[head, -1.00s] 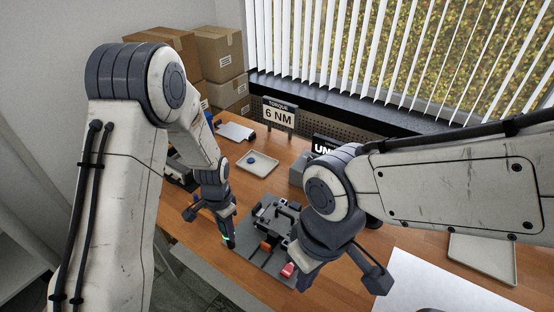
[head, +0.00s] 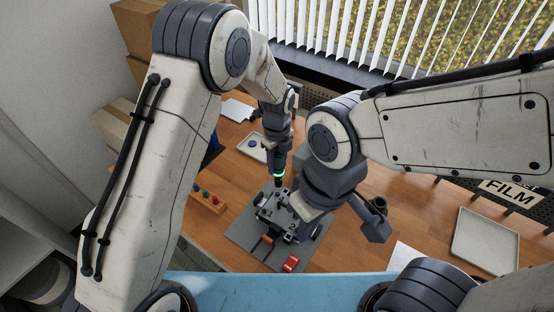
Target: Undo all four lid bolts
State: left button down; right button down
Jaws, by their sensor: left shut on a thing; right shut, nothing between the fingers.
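The press fixture (head: 240,232) is a grey base plate with a dark lid assembly on it, low in the middle of the head view. An orange part (head: 267,240) and a red part (head: 290,263) sit at its near side. My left gripper (head: 278,154) is shut on a dark driver tool with a lit green ring (head: 279,173). The tool points down at the far part of the lid; I cannot tell if its tip touches a bolt. My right gripper (head: 306,207) is shut and empty, low over the right of the fixture, its fingertips mostly hidden. Single bolts are too small to tell.
A wooden rack (head: 207,202) with small coloured pieces stands left of the fixture. A shallow tray (head: 246,150) with a blue piece lies behind it. An empty tray (head: 486,238) lies at the right, near a FILM sign (head: 510,193). Cardboard boxes (head: 117,125) stand at left.

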aim_at(277, 178)
pick_arm(q)
jog(key=shift+f, duration=0.1)
jog(key=shift+f+b, duration=1.55)
jog(key=shift+f, duration=0.75)
jog(key=shift+f+b, duration=0.35)
jog(key=shift+f, duration=0.35)
jog(key=shift+r, duration=0.1)
dwell(1.5)
jog(key=shift+r+p, duration=0.1)
jog(key=shift+p, duration=0.25)
jog(key=shift+r+p, duration=1.2)
jog(key=shift+r, duration=0.5)
